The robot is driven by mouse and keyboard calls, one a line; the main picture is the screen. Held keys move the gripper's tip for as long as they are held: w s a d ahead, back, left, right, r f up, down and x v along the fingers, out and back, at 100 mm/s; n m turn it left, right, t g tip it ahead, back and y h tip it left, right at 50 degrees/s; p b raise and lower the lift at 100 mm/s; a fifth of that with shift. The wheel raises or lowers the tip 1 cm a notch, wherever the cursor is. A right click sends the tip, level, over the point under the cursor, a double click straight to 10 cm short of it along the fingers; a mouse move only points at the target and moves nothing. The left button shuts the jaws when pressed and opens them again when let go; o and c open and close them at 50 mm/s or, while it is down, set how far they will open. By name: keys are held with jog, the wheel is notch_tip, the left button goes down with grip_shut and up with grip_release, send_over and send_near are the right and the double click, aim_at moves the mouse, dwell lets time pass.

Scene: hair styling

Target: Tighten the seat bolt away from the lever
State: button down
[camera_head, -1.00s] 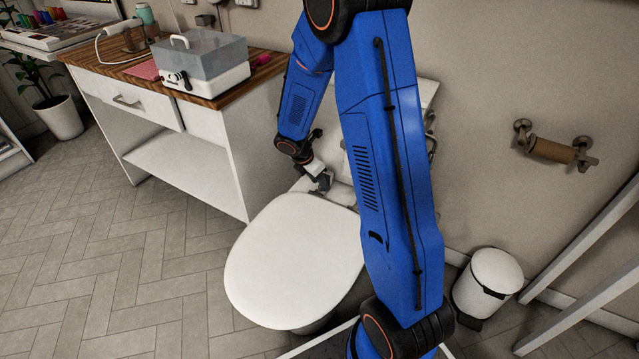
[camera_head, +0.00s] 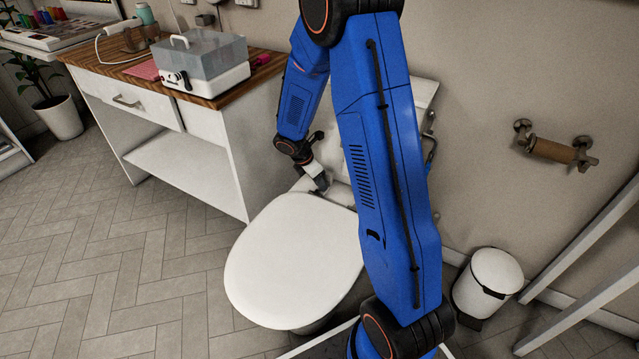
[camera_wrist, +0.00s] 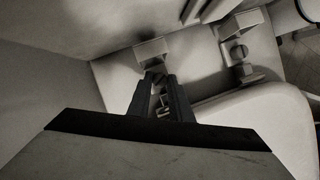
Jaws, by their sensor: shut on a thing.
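The white toilet seat lid (camera_head: 292,262) is closed, with its hinge side at the back. My gripper (camera_head: 322,183) is at the left rear of the lid, low down. In the wrist view my gripper's dark fingers (camera_wrist: 158,82) are shut on the seat bolt, at a pale square-ended fitting (camera_wrist: 151,50); the bolt itself is mostly hidden between the fingers. A second seat bolt (camera_wrist: 240,52) with a similar fitting shows to the right, untouched. I cannot make out the lever clearly.
A white cabinet (camera_head: 235,160) with a wooden top stands close left of the toilet. The wall is behind. A white bin (camera_head: 488,283) stands to the right, under a paper roll holder (camera_head: 552,150). The floor (camera_head: 130,270) at front left is clear.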

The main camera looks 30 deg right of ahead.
jog(key=c, duration=1.6)
grip_release()
jog(key=shift+r, duration=0.1)
jog(key=v, duration=1.7)
jog(key=shift+w+a, duration=0.1)
jog(key=shift+a, duration=0.05)
